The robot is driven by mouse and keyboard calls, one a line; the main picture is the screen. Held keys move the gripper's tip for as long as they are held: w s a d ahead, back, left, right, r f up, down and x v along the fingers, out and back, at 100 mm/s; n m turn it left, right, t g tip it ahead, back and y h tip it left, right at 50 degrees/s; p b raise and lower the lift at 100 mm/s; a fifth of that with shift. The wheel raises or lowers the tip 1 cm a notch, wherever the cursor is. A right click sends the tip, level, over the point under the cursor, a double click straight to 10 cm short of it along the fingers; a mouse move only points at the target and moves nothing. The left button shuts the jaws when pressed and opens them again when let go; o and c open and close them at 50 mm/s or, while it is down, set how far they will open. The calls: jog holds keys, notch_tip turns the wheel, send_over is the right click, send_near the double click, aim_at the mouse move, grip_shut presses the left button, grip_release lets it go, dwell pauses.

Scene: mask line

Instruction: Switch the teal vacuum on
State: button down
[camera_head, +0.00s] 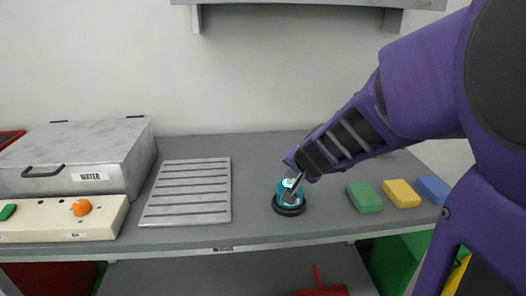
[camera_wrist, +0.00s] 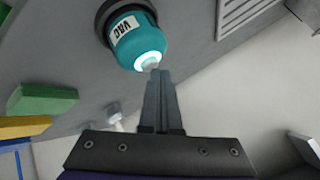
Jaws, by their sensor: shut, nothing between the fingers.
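The teal vacuum (camera_wrist: 138,45) is a short cylinder with a "VAC" label and a dark round base. It stands upright on the grey worktop, right of centre in the head view (camera_head: 281,190). A bright white-cyan ring glows on its top, around a small pale knob (camera_wrist: 151,66). My gripper (camera_wrist: 158,74) is shut and empty, its fingertips at the knob, touching it or very close; I cannot tell which. In the head view, my gripper (camera_head: 293,187) overlaps the vacuum's top and partly hides it.
Green (camera_head: 365,197), yellow (camera_head: 401,193) and blue (camera_head: 433,189) blocks lie right of the vacuum. A slatted metal grate (camera_head: 187,192) lies left of it. Further left are a lidded metal box marked "WATER" (camera_head: 85,155) and a cream panel with an orange knob (camera_head: 82,207). A shelf (camera_head: 300,2) hangs above.

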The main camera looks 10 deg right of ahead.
aim_at(291, 185)
jog(key=shift+r+p, duration=0.4)
jog(key=shift+r, duration=0.25)
notch_tip(291, 185, up, 6)
jog(key=p, duration=0.5)
jog(key=shift+p, duration=0.35)
